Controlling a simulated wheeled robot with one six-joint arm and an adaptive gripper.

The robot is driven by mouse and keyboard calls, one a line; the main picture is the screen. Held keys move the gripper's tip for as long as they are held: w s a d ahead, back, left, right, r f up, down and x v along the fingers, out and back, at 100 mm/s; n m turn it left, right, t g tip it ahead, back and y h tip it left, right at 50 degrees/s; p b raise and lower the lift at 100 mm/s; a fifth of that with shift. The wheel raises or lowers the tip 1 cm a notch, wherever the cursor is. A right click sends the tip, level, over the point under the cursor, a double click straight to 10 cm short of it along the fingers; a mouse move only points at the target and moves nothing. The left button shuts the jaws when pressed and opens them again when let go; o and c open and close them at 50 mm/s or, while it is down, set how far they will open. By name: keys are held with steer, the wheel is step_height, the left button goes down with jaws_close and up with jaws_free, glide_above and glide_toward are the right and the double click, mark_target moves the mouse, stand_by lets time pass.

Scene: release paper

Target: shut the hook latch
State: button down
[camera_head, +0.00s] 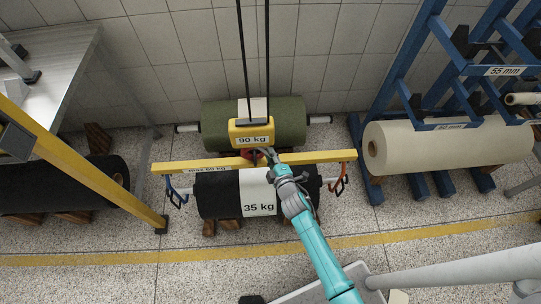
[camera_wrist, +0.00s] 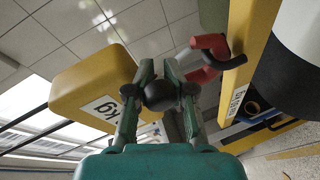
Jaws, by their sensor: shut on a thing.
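My gripper (camera_head: 266,155) is at the middle of the yellow lifting beam, just below the yellow 90 kg hoist block (camera_head: 252,133). In the wrist view my gripper (camera_wrist: 160,84) is shut on a dark rounded knob (camera_wrist: 160,97). The hoist block (camera_wrist: 95,85) is left of the fingers. A red hook piece (camera_wrist: 209,48) with a dark end is right of the fingertips, by the yellow beam (camera_wrist: 240,55). In the head view the red hook (camera_head: 252,154) is partly hidden by my gripper. Whether the knob belongs to the latch, I cannot tell.
The beam (camera_head: 320,157) has a blue end hook (camera_head: 177,191) and an orange end hook (camera_head: 341,180) beside the black 35 kg roll (camera_head: 222,196). A green roll (camera_head: 285,120) lies behind. A blue rack with a cream roll (camera_head: 440,146) stands right, a metal table (camera_head: 55,70) left.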

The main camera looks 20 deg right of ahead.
steer(key=shift+s, duration=0.1)
stand_by(0.3)
steer(key=c, duration=1.2)
jaws_free()
steer(key=s+r, duration=0.1)
steer(key=s, duration=0.6)
steer(key=shift+s+r, duration=0.3)
steer(key=shift+s, duration=0.1)
steer(key=shift+a, duration=0.1)
